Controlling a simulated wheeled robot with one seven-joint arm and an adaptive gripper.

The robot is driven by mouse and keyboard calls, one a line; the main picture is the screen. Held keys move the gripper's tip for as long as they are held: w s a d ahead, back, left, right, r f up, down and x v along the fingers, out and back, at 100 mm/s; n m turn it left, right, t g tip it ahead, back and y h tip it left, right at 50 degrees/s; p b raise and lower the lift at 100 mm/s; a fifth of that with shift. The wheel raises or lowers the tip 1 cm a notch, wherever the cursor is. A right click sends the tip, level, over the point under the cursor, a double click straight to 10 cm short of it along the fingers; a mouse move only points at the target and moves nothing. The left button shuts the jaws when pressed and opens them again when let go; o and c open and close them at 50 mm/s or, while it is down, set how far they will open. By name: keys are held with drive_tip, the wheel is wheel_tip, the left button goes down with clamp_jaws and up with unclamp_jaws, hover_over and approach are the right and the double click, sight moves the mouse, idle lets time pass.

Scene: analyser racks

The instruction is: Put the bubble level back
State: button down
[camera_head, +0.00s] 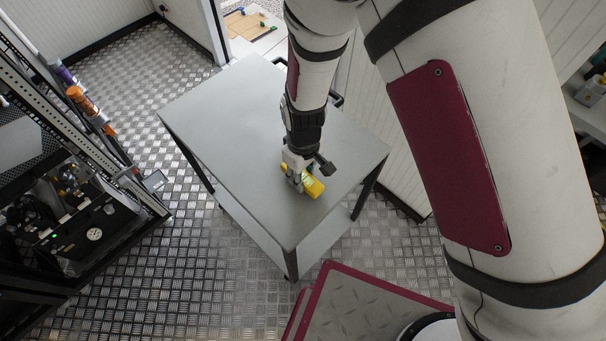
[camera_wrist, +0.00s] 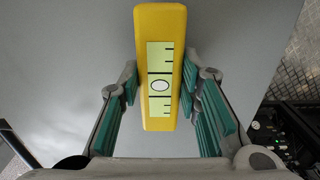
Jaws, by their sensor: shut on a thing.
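The bubble level is a yellow bar (camera_head: 313,187) near the right front part of a grey table top. In the wrist view the yellow bubble level (camera_wrist: 176,20) shows a pale green scale with a round bubble mark. My gripper (camera_head: 299,178) is at the table, around the level. In the wrist view my gripper (camera_wrist: 160,88) has its teal pads on both sides of the level, shut on it. The level lies about flat; whether it touches the table top I cannot tell.
The grey table (camera_head: 235,130) is otherwise bare. An equipment rack (camera_head: 90,215) with a gauge and a green light stands at the left. The metal plate floor (camera_head: 130,75) is open between them. A pale wall runs behind the table at the right.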

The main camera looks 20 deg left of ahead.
drive_tip(key=shift+f, duration=0.95)
drive_tip(key=shift+f, duration=0.1)
drive_tip(key=c, duration=1.2)
unclamp_jaws()
wheel_tip(320, 180, up, 12)
drive_tip(key=shift+f, duration=0.15)
drive_tip(key=shift+r, duration=0.25)
